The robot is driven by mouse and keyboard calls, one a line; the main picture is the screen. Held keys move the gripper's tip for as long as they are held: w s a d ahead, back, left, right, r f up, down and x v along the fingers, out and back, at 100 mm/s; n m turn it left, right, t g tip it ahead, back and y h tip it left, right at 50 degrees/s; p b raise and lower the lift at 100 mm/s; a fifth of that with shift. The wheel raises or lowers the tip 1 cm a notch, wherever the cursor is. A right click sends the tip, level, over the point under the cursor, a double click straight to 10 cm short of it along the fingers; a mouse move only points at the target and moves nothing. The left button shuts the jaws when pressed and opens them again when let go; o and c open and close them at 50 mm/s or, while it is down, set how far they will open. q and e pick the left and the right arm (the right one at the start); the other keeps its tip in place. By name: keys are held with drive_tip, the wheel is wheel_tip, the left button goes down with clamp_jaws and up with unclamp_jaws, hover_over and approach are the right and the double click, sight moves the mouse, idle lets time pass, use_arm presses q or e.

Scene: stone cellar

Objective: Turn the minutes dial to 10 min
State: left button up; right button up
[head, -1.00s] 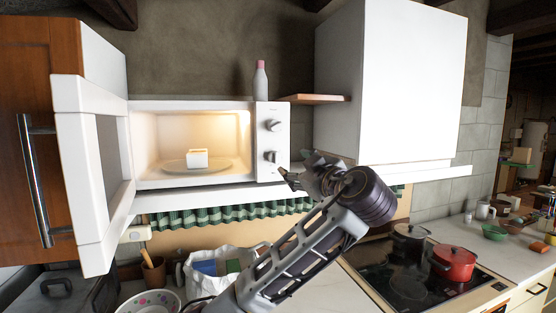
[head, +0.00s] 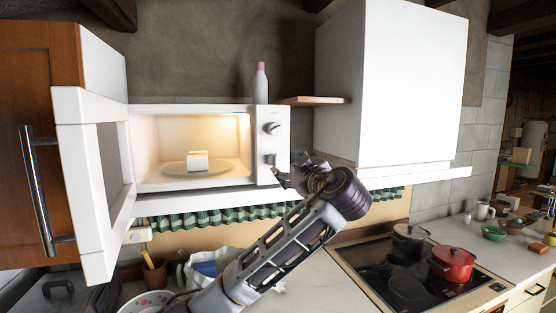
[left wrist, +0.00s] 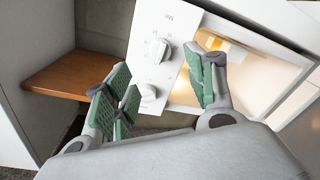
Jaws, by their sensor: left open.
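The white microwave (head: 200,104) hangs open and lit, and its front panel (head: 276,114) is on the right. The panel carries an upper dial (head: 272,128) and a lower dial (head: 270,160). In the left wrist view the upper dial (left wrist: 158,50) and lower dial (left wrist: 148,92) both show, with small lettering above the upper one that seems to read "Min". The dial scales are too small to read. My left gripper (head: 282,178) is open, just right of and below the lower dial. In the left wrist view its green-padded fingers (left wrist: 165,85) are spread and empty, apart from the upper dial.
The open microwave door (head: 85,190) stands out at the left. A white block (head: 198,160) sits on the glass turntable inside. A bottle (head: 261,83) stands on top. A wooden shelf (head: 313,100) and white hood (head: 410,90) are at the right, above the hob (head: 405,285).

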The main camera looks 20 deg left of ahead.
sight(277, 162)
use_arm(q)
drive_tip(key=p+x, duration=0.3)
drive_tip(key=x, duration=0.5)
drive_tip(key=shift+w+a, duration=0.2)
drive_tip(key=shift+w, duration=0.15)
drive_tip(key=c, duration=1)
drive_tip(key=shift+c, duration=0.2)
drive_tip(key=shift+f+b, duration=0.1)
drive_tip(key=shift+b, duration=0.2)
